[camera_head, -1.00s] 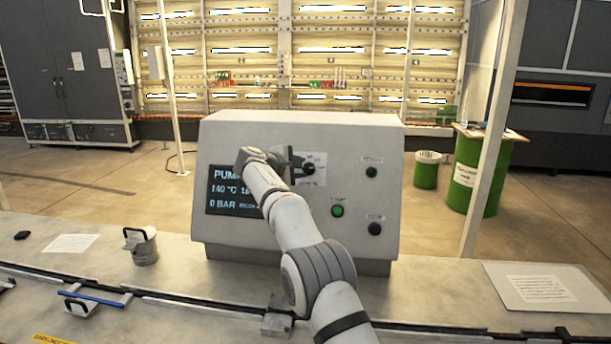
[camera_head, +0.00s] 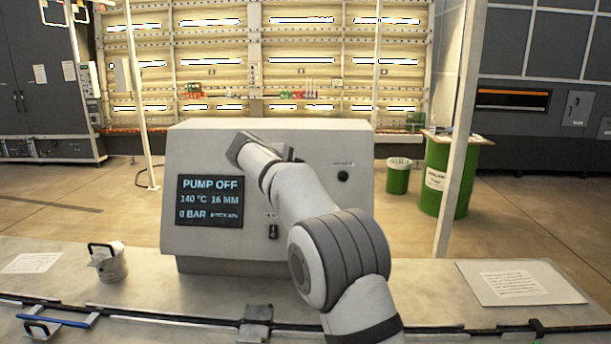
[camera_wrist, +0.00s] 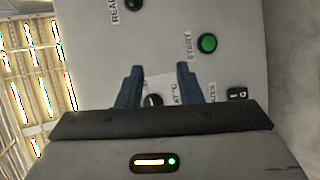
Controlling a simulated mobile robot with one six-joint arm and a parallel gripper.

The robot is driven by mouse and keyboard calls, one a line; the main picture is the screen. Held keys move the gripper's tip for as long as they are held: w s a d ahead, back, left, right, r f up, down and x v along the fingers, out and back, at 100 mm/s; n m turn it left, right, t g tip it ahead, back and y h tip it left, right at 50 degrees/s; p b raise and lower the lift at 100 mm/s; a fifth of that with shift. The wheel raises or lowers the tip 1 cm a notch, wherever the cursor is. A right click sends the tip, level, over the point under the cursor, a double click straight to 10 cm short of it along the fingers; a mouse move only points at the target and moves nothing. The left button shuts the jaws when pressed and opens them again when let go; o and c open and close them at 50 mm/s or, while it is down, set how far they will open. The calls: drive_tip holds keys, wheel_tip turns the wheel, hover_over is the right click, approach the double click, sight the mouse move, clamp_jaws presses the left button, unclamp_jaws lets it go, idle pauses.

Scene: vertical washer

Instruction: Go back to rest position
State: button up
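My gripper (camera_wrist: 160,85) shows in the wrist view with its two blue fingers apart and nothing between them. Beyond the fingers is the face of the control panel (camera_wrist: 215,20), with a black knob (camera_wrist: 153,100), a green start button (camera_wrist: 208,43) and a black switch (camera_wrist: 237,94). In the head view my arm reaches up in front of the grey panel box (camera_head: 200,150) and hides part of its face; the fingers cannot be made out there. The panel's screen (camera_head: 209,201) reads "PUMP OFF", 140 °C, 16 MM and 0 BAR.
A metal cup with a handle (camera_head: 110,264) stands on the workbench (camera_head: 430,290) left of the panel. A white sheet (camera_head: 518,283) lies at the right. A post (camera_head: 462,130) rises behind the bench, near a green barrel (camera_head: 446,180) and a green bin (camera_head: 398,177).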

drive_tip(key=s+d+f+m+g+y+b, duration=0.1)
drive_tip(key=s+d+f+m+g, duration=0.15)
drive_tip(key=s+d, duration=0.65)
drive_tip(key=s+d+f+m+g+y+b, duration=0.15)
drive_tip(key=s+d+m, duration=0.25)
drive_tip(key=s+d, duration=0.55)
drive_tip(key=s+f+m+y, duration=0.1)
drive_tip(key=s+f, duration=0.3)
drive_tip(key=s, duration=0.6)
drive_tip(key=s+d+f+m+g+y, duration=0.1)
drive_tip(key=s+f+m, duration=0.3)
drive_tip(key=s, duration=0.5)
drive_tip(key=s+f+m+g+y, duration=0.1)
drive_tip(key=s+f+m, duration=0.1)
drive_tip(key=s+f, duration=0.4)
drive_tip(key=s, duration=0.4)
drive_tip(key=shift+s+d+f+y, duration=0.15)
drive_tip(key=shift+s+d+y, duration=0.15)
drive_tip(key=shift+s+y, duration=0.05)
drive_tip(key=shift+o, duration=0.4)
